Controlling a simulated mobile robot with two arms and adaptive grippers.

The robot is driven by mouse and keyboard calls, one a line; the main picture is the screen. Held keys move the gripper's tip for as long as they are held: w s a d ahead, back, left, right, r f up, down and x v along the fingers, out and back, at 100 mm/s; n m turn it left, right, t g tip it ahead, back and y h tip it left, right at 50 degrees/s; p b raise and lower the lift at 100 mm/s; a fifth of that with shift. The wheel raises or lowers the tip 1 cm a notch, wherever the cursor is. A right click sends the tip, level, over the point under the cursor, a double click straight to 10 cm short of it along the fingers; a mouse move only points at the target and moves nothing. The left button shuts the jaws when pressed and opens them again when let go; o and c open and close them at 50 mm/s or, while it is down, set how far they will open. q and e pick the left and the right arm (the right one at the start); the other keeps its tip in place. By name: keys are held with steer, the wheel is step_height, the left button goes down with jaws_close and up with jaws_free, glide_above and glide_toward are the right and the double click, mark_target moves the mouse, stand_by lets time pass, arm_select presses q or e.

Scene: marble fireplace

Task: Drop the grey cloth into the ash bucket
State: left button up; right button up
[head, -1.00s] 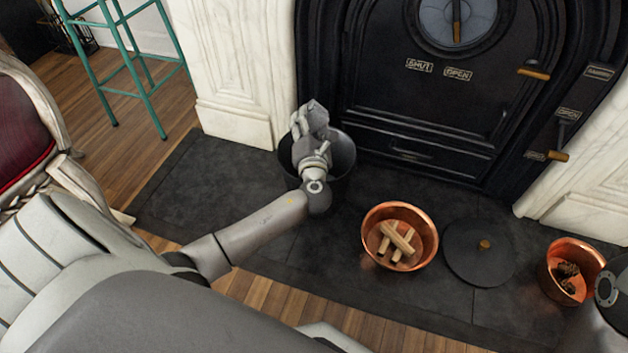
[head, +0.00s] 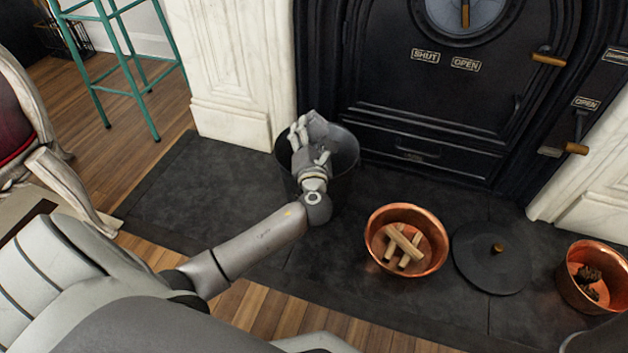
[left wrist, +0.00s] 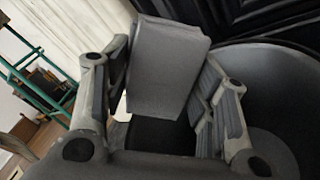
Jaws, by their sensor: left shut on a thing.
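The ash bucket (head: 347,158) is a dark round pail on the hearth, at the foot of the stove's left side. My left gripper (head: 313,140) is over its mouth and hides part of it. It is shut on the grey cloth (head: 328,130). In the left wrist view the cloth (left wrist: 168,65) is a folded grey block between the two fingers (left wrist: 165,100). The bucket's inner wall (left wrist: 275,75) shows to the right of and below the cloth there. My right gripper is not in view.
A copper bowl with wood sticks (head: 433,262), a dark round lid (head: 480,275) and a copper pot with dark pieces (head: 571,285) stand right of the bucket. The black stove (head: 420,110) is behind. Left of the bucket, the dark hearth slab (head: 200,190) is clear.

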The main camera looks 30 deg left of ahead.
arm_select(q)
steer(key=o, duration=1)
steer(key=v, duration=1.2)
